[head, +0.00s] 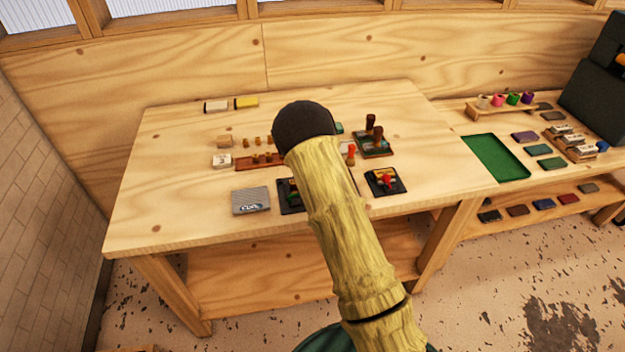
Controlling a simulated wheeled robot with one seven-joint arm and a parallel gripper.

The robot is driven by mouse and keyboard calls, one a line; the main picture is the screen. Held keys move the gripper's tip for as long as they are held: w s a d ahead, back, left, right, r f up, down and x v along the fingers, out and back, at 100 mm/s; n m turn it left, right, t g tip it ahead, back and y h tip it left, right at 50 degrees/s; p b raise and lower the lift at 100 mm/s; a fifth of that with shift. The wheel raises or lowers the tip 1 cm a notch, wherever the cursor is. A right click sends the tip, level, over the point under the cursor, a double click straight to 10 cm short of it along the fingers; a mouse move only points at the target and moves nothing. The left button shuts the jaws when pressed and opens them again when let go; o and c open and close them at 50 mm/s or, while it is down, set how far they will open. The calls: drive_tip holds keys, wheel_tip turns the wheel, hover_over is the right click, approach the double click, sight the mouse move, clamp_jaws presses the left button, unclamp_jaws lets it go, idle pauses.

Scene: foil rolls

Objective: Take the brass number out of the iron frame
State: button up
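Two dark, frame-like pieces lie near the front of the wooden table. The right dark piece (400,186) holds a small red-handled part and some yellowish bits. The left dark piece (289,208) is partly hidden behind my arm. I cannot tell which is the iron frame, and no brass number can be made out at this size. My thick yellowish arm with a dark rounded joint crosses the middle of the view. My gripper does not show.
The wooden table (160,210) also bears a grey plate (250,200), a reddish-brown strip with small pegs (261,160), and dark-handled stamps (377,137). A green tray (495,158) lies on the right-hand table. The table's left side is clear.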

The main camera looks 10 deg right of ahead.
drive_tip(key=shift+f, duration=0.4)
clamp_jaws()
